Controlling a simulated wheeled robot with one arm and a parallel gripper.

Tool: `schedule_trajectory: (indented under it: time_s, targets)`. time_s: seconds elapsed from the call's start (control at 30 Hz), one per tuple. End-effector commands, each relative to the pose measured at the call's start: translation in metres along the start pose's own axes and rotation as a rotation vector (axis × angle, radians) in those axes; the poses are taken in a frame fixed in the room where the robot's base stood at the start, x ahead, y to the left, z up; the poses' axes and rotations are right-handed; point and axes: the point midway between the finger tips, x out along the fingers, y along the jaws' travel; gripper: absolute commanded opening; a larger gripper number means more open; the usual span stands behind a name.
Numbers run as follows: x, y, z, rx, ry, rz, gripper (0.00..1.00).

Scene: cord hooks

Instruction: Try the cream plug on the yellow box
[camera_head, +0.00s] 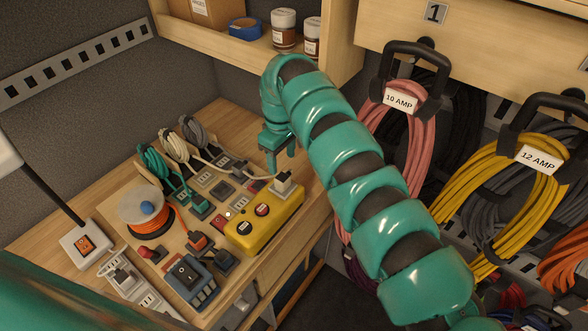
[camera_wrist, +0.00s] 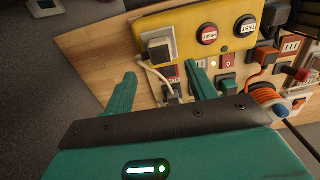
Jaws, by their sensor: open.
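The yellow box (camera_head: 262,222) lies on the wooden bench and also shows at the top of the wrist view (camera_wrist: 188,18). It has two round labelled buttons or lamps and a pale socket plate at its far end. The cream plug (camera_head: 284,182) sits at that plate, with its cream cord running back left; in the wrist view the plug (camera_wrist: 160,51) looks dark in shadow. Whether it is fully seated, I cannot tell. My gripper (camera_head: 280,157) is open, just above and behind the plug, apart from it. Both fingers show in the wrist view (camera_wrist: 162,78), with nothing between them.
Coiled teal (camera_head: 152,161) and grey (camera_head: 191,130) cords hang beside the cream coil (camera_head: 173,146). An orange cord reel (camera_head: 150,226), a blue switch box (camera_head: 189,279) and several sockets crowd the bench. A shelf is behind; pink (camera_head: 403,130) and yellow (camera_head: 478,200) cords hang at right.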

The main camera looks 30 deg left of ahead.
Motion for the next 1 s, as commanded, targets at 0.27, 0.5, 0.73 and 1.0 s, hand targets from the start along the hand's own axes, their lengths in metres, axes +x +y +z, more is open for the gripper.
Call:
schedule_trajectory:
  time_s: [0.27, 0.5, 0.73, 1.0]
  targets:
    - [0.0, -0.001, -0.001, -0.002, 0.0, 0.0, 0.56]
    - [0.002, -0.001, 0.0, -0.001, 0.0, 0.0, 0.56]
    - [0.015, -0.001, 0.0, -0.001, -0.001, 0.0, 0.56]
    - [0.049, -0.002, 0.0, -0.002, -0.001, -0.002, 0.56]
